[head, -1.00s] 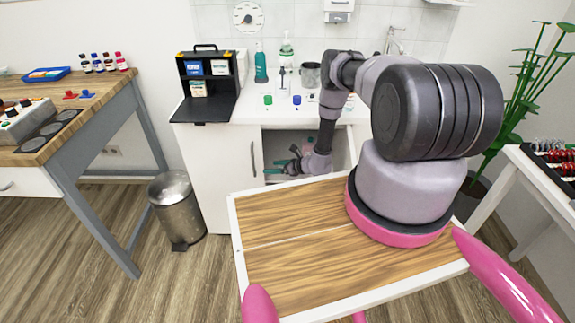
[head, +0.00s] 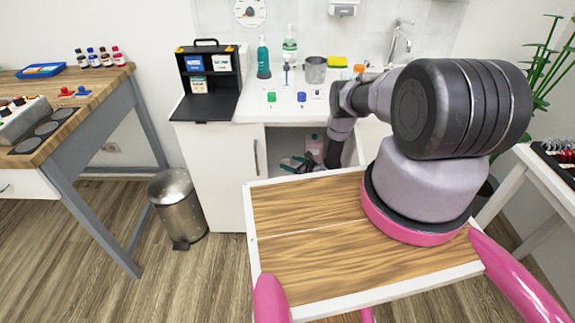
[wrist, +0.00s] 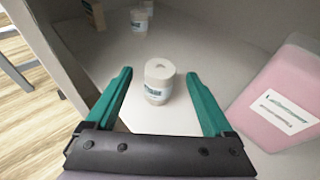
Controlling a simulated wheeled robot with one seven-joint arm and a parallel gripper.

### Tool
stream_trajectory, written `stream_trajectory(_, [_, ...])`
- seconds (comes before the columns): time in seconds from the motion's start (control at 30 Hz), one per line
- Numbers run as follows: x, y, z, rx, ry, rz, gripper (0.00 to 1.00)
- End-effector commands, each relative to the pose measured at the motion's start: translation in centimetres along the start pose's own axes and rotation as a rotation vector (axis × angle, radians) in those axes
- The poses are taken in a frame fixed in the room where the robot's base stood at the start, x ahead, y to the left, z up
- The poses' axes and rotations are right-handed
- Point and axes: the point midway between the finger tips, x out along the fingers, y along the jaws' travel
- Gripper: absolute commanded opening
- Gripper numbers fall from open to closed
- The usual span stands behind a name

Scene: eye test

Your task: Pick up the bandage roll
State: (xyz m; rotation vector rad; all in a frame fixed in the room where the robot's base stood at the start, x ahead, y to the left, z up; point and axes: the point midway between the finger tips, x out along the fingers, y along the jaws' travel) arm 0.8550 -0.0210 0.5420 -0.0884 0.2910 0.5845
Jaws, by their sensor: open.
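The bandage roll (wrist: 158,84) is a white upright cylinder with a dark printed label and a hollow in its top. It stands on the white shelf inside the cabinet under the counter. My gripper (wrist: 158,74) has teal fingers spread wide, one to each side of the roll in the wrist view. No finger appears to touch it, and I cannot tell how deep the roll lies between them. In the head view my gripper (head: 295,163) is partly in the cabinet opening, and the roll cannot be made out there.
A pink bottle (wrist: 280,98) with a white label is close to the right finger. A similar white roll (wrist: 139,20) stands farther back, with a small box (wrist: 94,14) at the back left. The cabinet side wall (wrist: 55,50) is close on the left.

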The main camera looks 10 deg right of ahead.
Motion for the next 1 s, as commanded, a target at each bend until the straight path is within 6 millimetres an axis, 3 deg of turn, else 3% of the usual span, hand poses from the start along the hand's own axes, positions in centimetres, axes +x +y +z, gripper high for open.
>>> stream_trajectory(0.5, [6.0,0.1,0.0,-0.001,-0.001,0.001,0.86])
stream_trajectory(0.83, [6.5,0.0,0.1,0.0,0.0,0.0,0.86])
stream_trajectory(1.0, [6.5,0.0,0.1,0.0,0.0,0.0,0.21])
